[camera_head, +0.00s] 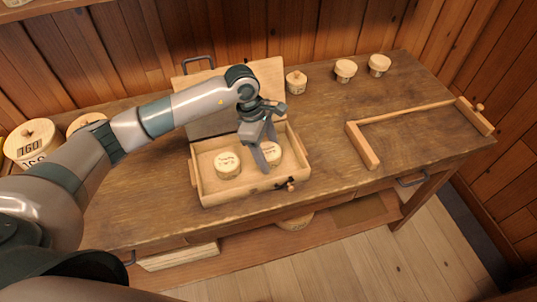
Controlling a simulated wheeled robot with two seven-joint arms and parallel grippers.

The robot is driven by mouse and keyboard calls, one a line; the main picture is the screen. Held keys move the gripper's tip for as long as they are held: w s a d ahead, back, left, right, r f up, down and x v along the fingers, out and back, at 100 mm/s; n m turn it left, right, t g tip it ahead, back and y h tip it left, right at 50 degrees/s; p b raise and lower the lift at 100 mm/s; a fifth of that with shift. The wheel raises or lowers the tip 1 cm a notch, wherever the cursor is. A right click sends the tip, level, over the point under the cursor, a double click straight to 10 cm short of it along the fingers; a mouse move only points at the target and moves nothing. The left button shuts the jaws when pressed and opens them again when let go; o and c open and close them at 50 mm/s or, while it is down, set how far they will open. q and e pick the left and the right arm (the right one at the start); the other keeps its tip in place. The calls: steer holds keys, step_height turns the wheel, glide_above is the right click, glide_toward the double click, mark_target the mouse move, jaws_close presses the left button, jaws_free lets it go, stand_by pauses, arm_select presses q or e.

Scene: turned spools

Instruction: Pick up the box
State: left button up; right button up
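An open wooden box (239,190) stands on the workbench, its raised lid (270,75) leaning back behind it. Two small round lidded containers with dark lettering sit inside, a left one (228,165) and a right one (272,152). A dark clasp (290,184) shows at the box's front right. My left gripper (265,163) reaches down into the box from above, with its fingers at the right container and partly hiding it. I cannot tell whether the fingers touch it or how far apart they are. My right gripper is not in view.
Several small round containers stand at the back, one (296,82) close to the lid. A wooden frame-like tool (363,146) lies at the right of the workbench (335,190). Larger round containers (32,143) stand at the far left. The bench top between box and tool is clear.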

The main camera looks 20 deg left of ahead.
mark_target(273, 159)
arm_select(q)
steer(key=c, duration=0.6)
steer(key=shift+c, duration=0.2)
steer(key=shift+r, duration=0.15)
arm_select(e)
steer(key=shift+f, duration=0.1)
